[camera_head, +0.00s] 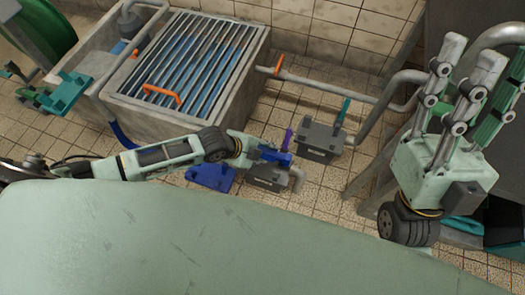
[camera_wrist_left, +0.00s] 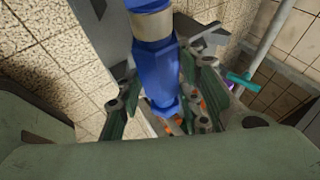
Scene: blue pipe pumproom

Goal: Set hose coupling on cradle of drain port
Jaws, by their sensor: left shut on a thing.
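My left gripper (camera_head: 268,153) reaches in from the left and is shut on the blue hose coupling (camera_head: 276,158). In the left wrist view the coupling (camera_wrist_left: 158,78) runs between the green fingers, with a tan band near its top. The gripper holds it above or beside a low grey box (camera_head: 267,178) with a purple lever (camera_head: 288,138) and a bent pipe. A second grey box (camera_head: 319,143) with a teal lever (camera_head: 343,112) stands just behind to the right. I cannot tell whether the coupling touches a cradle. My right gripper (camera_head: 468,55) points upward at the right, open and empty.
A blue stand (camera_head: 211,178) is on the tiled floor left of the low grey box. A concrete basin with a metal grating (camera_head: 190,60) and orange handles stands behind. A grey pipe (camera_head: 330,86) runs right from it. Open floor (camera_head: 325,190) lies at centre right.

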